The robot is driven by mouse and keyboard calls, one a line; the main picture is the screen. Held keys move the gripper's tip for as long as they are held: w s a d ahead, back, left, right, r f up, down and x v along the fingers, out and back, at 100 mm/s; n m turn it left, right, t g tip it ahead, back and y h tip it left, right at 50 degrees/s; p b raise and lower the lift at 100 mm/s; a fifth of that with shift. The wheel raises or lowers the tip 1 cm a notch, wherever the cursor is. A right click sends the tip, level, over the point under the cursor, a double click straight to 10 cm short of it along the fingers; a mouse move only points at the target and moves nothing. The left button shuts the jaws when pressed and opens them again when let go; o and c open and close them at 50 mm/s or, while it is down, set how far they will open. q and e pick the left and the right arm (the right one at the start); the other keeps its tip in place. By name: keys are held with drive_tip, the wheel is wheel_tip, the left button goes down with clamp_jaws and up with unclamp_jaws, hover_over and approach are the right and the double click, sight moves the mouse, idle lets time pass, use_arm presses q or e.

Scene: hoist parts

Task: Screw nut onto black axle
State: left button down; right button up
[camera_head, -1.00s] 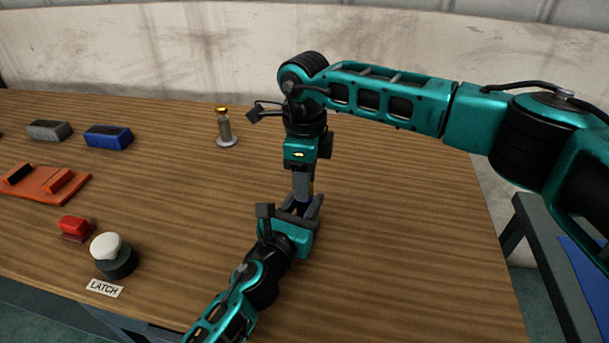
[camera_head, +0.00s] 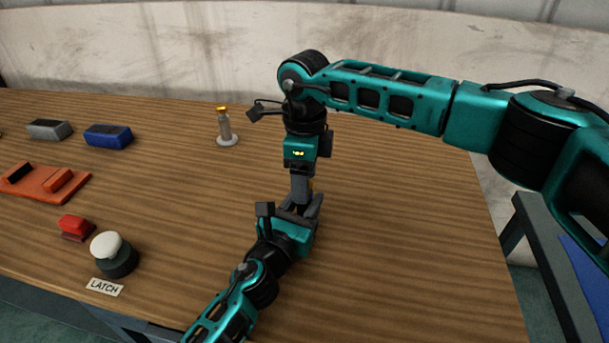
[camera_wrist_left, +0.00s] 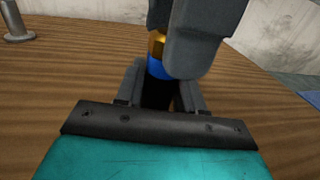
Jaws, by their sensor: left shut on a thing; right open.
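My left gripper (camera_head: 303,208) is shut on an upright part, low over the table. In the left wrist view, this part shows a black axle (camera_wrist_left: 156,95) between the left fingers, with a blue band (camera_wrist_left: 155,68) above it. A gold nut (camera_wrist_left: 157,43) sits directly above the blue band. How far it is threaded on cannot be told. My right gripper (camera_head: 303,190) points straight down from above and is open, its grey fingers (camera_wrist_left: 195,45) at the nut and partly covering it. In the head view the arms hide most of the axle and nut.
A grey post (camera_head: 225,128) with a gold top stands behind, left of my right wrist. A blue block (camera_head: 108,136), grey block (camera_head: 48,130), orange tray (camera_head: 45,195), red block (camera_head: 74,225) and white-topped button (camera_head: 108,248) with a LATCH label lie left. The table's right side is clear.

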wheel_tip(320, 180, up, 12)
idle(0.6)
use_arm(q)
drive_tip(key=c, duration=0.6)
unclamp_jaws()
drive_tip(key=shift+s, duration=0.1)
drive_tip(key=v, duration=1.1)
drive_tip(key=shift+s+f+b, duration=0.1)
drive_tip(key=shift+s+b, duration=0.05)
drive_tip(key=shift+b, duration=0.15)
drive_tip(key=shift+v, duration=0.75)
use_arm(e)
drive_tip(key=shift+f, duration=0.4)
